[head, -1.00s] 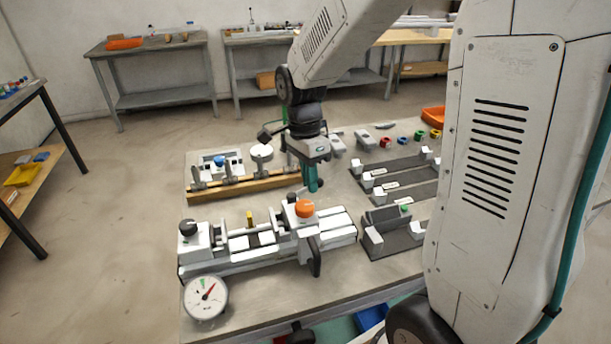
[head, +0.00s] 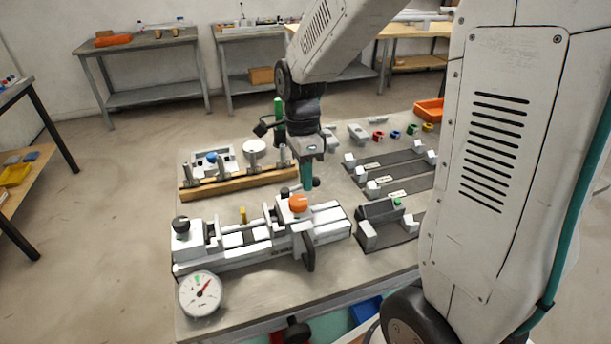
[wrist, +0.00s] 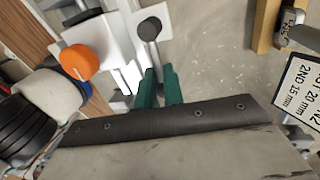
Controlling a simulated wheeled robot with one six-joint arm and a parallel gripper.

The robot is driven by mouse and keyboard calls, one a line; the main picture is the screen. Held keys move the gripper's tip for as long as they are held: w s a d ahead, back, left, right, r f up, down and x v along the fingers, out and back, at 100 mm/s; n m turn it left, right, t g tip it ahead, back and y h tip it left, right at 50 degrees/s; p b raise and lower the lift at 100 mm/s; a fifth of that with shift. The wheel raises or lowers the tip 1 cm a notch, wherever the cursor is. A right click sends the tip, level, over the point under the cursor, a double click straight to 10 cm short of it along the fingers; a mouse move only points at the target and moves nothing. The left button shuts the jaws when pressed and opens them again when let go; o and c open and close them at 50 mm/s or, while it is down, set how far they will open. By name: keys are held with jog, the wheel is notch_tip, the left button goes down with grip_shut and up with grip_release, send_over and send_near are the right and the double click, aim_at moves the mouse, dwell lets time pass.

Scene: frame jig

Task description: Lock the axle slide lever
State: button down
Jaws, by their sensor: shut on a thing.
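The white slide jig (head: 225,254) stands at the front of the table, with an orange knob (head: 298,203) on its right part. My gripper (head: 306,188) points down just behind that knob. In the wrist view its teal fingers (wrist: 158,82) are close together, shut on a slim part I take to be the axle slide lever, mostly hidden between them. A round dark knob (wrist: 150,28) shows just past the fingertips, over a white plate. The orange knob lies left of the fingers in the wrist view (wrist: 80,62).
A dial gauge (head: 200,294) is at the jig's front left. A wooden rail with posts (head: 240,186) stands behind. Dark fixtures with white blocks (head: 385,222) lie to the right. A printed card (wrist: 295,90) shows at the wrist view's right.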

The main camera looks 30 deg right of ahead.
jog(key=c, duration=1.5)
grip_release()
jog(key=shift+r, duration=0.15)
jog(key=r, duration=0.2)
jog(key=w+r, duration=0.1)
jog(key=r, duration=0.4)
jog(key=shift+w+d+r, duration=0.15)
jog(key=shift+w+r, duration=0.1)
jog(key=shift+r, duration=0.05)
